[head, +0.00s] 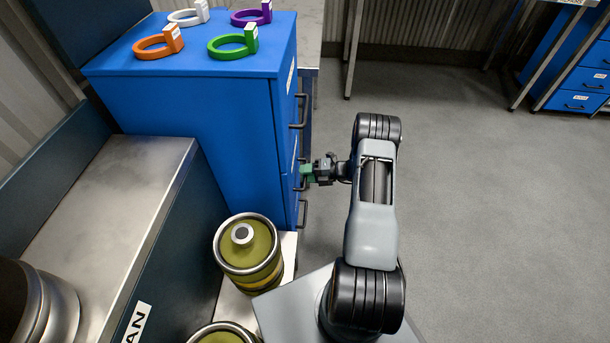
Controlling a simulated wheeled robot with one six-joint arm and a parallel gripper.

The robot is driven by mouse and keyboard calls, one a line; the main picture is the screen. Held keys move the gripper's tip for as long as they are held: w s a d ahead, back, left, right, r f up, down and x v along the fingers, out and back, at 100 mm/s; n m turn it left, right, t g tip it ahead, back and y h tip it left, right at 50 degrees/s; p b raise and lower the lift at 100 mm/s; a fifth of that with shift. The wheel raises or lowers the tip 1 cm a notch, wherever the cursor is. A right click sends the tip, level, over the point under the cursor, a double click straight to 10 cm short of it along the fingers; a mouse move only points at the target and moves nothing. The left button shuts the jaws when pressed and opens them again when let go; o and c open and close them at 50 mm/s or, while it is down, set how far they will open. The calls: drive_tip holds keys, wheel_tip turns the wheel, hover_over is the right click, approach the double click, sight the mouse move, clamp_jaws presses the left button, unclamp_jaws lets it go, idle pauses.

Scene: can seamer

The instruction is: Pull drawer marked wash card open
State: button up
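A blue drawer cabinet (200,115) stands at the left of centre, its drawer fronts facing right and seen nearly edge-on. Dark bar handles stick out at the top (300,112), middle and bottom (303,214). The drawers look closed. Labels on the fronts are too oblique to read, so I cannot tell which is marked wash card. My gripper (306,173) is at the middle handle, with its green fingertips beside or around it. Whether the fingers are open or shut on the handle is too small to tell.
Orange (158,45), white (188,15), green (233,45) and purple (252,14) ring-shaped items lie on the cabinet top. An olive canister (247,250) stands close below the cabinet. The grey floor (470,190) to the right is clear. Another blue drawer unit (583,80) stands far right.

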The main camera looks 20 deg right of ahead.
drive_tip(key=shift+w+a, duration=0.1)
drive_tip(key=shift+a, duration=0.1)
drive_tip(key=shift+c, duration=0.3)
clamp_jaws()
